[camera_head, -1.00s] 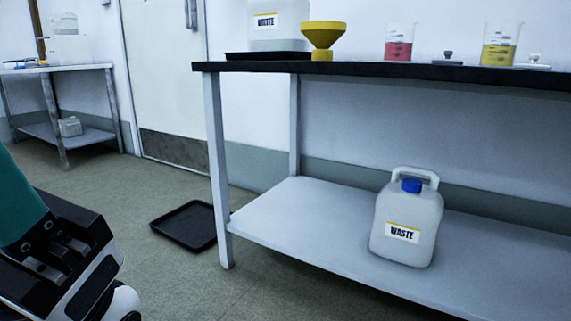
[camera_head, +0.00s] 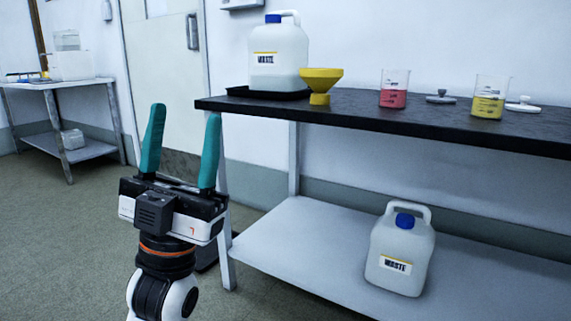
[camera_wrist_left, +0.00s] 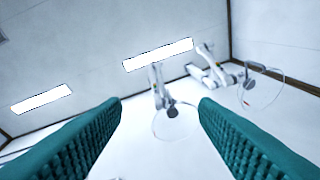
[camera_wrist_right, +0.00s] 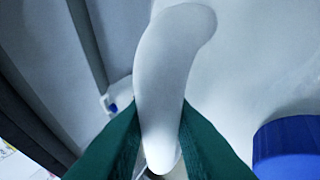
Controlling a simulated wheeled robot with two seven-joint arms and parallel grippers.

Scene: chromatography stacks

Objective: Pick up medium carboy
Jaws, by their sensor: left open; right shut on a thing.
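A similar carboy (camera_head: 400,255) stands on the lower shelf. My left gripper (camera_head: 182,128) is upright left of the bench, open and empty; its spread fingers (camera_wrist_left: 160,120) show against the ceiling in the left wrist view. In the right wrist view my right gripper (camera_wrist_right: 160,118) is shut on a white handle (camera_wrist_right: 174,60) beside a large blue cap (camera_wrist_right: 288,145). The right gripper is outside the head view. I cannot tell which carboy it holds.
The black bench top (camera_head: 350,104) holds a yellow funnel (camera_head: 320,84), a beaker of red liquid (camera_head: 393,92) and one of yellow liquid (camera_head: 489,102). The lower shelf (camera_head: 300,235) is clear left of the carboy. A side table (camera_head: 65,85) stands far left. Floor between is open.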

